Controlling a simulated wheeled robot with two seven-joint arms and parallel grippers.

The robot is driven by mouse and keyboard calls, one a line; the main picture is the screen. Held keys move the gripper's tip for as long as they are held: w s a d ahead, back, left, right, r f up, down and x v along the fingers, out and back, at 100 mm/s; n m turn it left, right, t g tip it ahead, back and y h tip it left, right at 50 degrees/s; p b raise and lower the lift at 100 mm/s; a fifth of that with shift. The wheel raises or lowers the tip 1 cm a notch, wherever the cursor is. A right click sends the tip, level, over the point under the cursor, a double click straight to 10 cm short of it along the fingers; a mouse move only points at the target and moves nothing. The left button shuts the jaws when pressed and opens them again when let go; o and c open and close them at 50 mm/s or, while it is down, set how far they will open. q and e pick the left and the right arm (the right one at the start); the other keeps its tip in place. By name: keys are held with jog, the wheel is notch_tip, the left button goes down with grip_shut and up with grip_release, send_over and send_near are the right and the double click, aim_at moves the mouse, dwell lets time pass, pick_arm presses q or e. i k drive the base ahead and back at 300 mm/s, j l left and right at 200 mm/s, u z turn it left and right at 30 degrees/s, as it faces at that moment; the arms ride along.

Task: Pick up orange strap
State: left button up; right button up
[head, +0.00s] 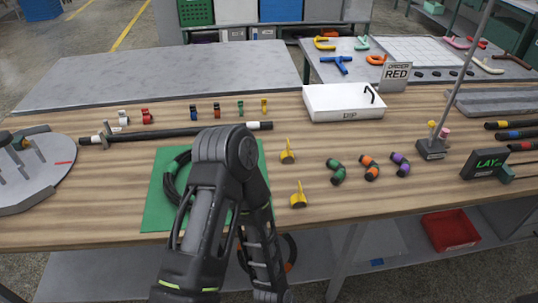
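No piece can be told for certain as the orange strap. An elbow piece with orange bands (369,168) lies on the wooden table, between a green-banded elbow (336,172) and a purple-banded elbow (400,164). An orange curved piece (376,60) lies on the grey back table. A dark loop with a bit of orange (290,252) shows below the table's front edge, partly hidden by my arm. One of my arms rises from the bottom middle and bends back down; its gripper is out of the frame. My other arm does not show.
My arm partly covers a green mat (158,205) with a black coil. Yellow stands (298,196), a long black rod (190,132), small coloured clips (240,107), a white DIP box (343,103), a post on a base (431,149) and a LAY sign (488,163) stand around. The front right wood is clear.

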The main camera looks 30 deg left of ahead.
aim_at(217, 110)
jog(key=u, duration=1.25)
